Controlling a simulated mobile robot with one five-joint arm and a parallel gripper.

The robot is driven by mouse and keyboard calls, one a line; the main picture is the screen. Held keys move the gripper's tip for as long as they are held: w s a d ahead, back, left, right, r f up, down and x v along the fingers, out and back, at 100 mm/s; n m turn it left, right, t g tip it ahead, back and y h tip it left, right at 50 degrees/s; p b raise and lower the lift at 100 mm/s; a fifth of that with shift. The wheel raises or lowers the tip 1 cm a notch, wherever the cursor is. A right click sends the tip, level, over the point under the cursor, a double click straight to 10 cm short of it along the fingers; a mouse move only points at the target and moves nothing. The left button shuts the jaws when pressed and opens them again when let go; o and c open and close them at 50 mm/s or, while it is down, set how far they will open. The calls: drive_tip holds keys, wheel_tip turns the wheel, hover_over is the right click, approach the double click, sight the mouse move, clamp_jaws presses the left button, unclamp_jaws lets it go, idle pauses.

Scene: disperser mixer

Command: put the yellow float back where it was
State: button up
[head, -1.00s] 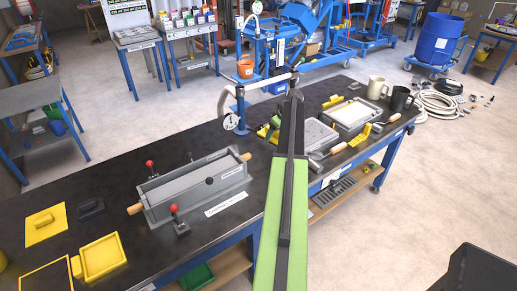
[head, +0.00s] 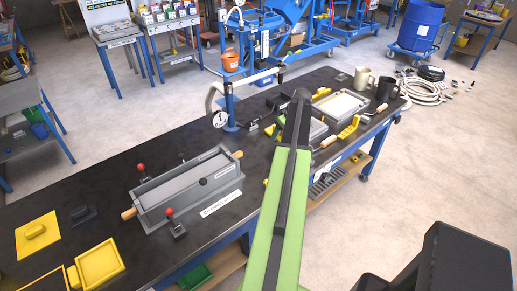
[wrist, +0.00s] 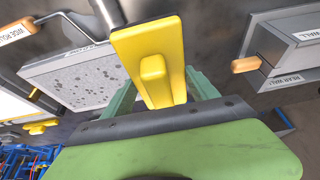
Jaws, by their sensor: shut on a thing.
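The yellow float (wrist: 135,45) fills the upper middle of the wrist view, a flat yellow plate with a raised yellow handle (wrist: 156,82). My gripper (wrist: 160,92) is shut on it, with its green fingers on either side of the handle. In the head view my own arm hides the gripper and most of what it holds; a small yellow patch (head: 265,182) shows beside the arm, and I cannot tell if it is the float. At the left of the bench lie a yellow square plate with a raised block (head: 36,232) and a yellow tray (head: 99,264).
A grey trough (head: 187,187) with wooden handles and red-knobbed clamps stands on the black bench. A post with a gauge (head: 217,106) rises behind it. A speckled slab (wrist: 80,75) lies left in the wrist view. Mugs (head: 362,78) stand at the bench's far right.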

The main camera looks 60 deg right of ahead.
drive_tip(key=b, duration=0.7)
approach(256, 149)
drive_tip(key=shift+w+d+f, duration=0.65)
drive_tip(key=shift+w+f, duration=0.05)
drive_tip(key=shift+w, duration=0.15)
drive_tip(key=shift+w+a, duration=0.1)
drive_tip(key=shift+w, duration=0.4)
wheel_tip(256, 149, down, 4)
drive_tip(key=b, duration=0.4)
drive_tip(key=shift+s+f+b, duration=0.1)
drive_tip(key=shift+f+b, duration=0.15)
drive_tip(key=shift+b, duration=0.05)
drive_tip(key=o, duration=1.4)
drive_tip(key=shift+r, duration=0.1)
drive_tip(key=shift+c, duration=0.2)
drive_tip(key=shift+r, duration=0.1)
drive_tip(key=shift+r+p, duration=0.25)
drive_tip(key=shift+p, duration=0.15)
drive_tip(key=p+v, duration=1)
drive_tip(key=v, duration=0.1)
drive_tip(key=shift+r+p, duration=0.3)
drive_tip(key=shift+p, duration=0.1)
